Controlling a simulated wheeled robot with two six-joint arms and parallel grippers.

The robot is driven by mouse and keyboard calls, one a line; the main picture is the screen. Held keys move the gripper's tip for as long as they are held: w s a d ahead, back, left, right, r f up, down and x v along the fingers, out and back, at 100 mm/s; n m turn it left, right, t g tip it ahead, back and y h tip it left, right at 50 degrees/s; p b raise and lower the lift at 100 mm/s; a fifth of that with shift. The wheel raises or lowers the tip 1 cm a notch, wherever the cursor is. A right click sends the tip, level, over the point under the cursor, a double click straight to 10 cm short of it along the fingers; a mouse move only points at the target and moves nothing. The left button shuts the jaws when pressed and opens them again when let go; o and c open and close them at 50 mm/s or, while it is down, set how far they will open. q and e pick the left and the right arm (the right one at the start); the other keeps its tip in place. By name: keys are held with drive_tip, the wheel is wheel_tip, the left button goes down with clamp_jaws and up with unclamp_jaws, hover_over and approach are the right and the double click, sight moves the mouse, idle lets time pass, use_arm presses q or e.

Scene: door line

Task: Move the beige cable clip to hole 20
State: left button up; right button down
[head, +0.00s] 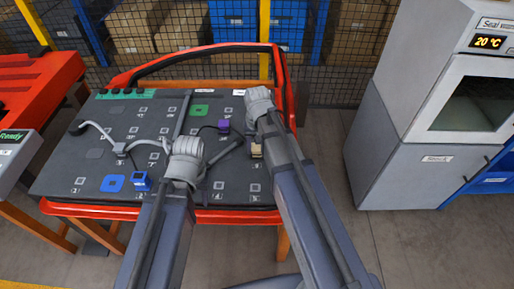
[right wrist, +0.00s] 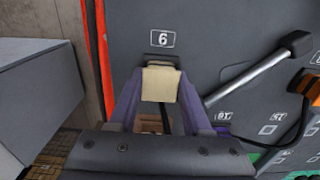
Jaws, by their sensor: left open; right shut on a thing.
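The beige cable clip (head: 256,151) is on the right side of the dark board. In the right wrist view the clip (right wrist: 160,84) fills the gap between the fingers of my right gripper (right wrist: 158,100), which is shut on it. A numbered label lies just beyond the clip; its digit looks like a 9, but the view seems turned around. My left gripper (head: 183,178) is over the board's lower middle; its fingertips are hidden. I cannot make out which hole is number 20.
A blue clip (head: 141,181) and a purple clip (head: 223,126) are on the board (head: 100,160), with cables across it. In the right wrist view an orange clip (right wrist: 312,88) is at the right. A red door frame surrounds the board. A grey cabinet (head: 425,150) stands right.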

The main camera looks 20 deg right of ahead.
sight(258, 147)
drive_tip(key=shift+r+p, duration=3.25)
drive_tip(key=shift+r, duration=0.2)
use_arm(q)
wheel_tip(258, 147, up, 7)
drive_tip(key=shift+a+f, duration=0.1)
use_arm(e)
drive_tip(key=shift+s+d, duration=0.1)
